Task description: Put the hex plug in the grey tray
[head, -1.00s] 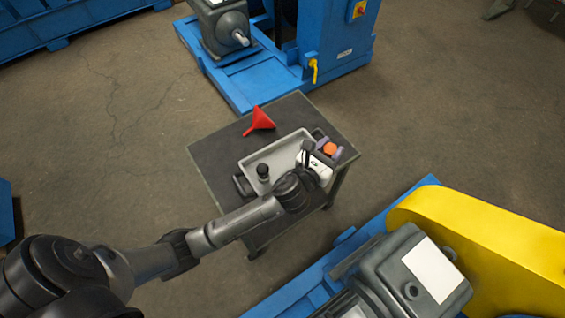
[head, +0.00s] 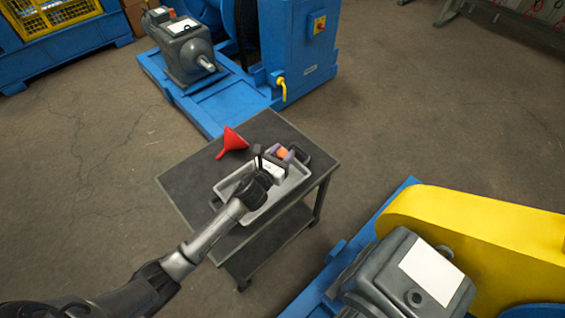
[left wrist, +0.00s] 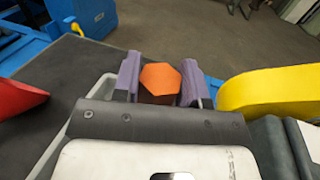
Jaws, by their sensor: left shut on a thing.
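The hex plug (left wrist: 160,78) is orange on its hexagonal face, with a darker body below. My left gripper (left wrist: 160,88) is shut on it, with a purple-padded finger on each side. In the head view the plug (head: 283,154) shows as a small orange spot in the left gripper (head: 284,153), over the far right end of the grey tray (head: 222,190). I cannot tell its height above the tray. The gripper and wrist hide much of the tray's inside. The tray's rim also shows in the left wrist view (left wrist: 80,112). My right gripper is not in view.
The tray stands on a dark cart (head: 185,184) with a lower shelf. A red funnel (head: 232,142) lies on its top, left of the gripper. A blue-based machine (head: 183,52) stands behind the cart. A yellow guard (head: 480,235) and a grey motor (head: 400,275) stand at right.

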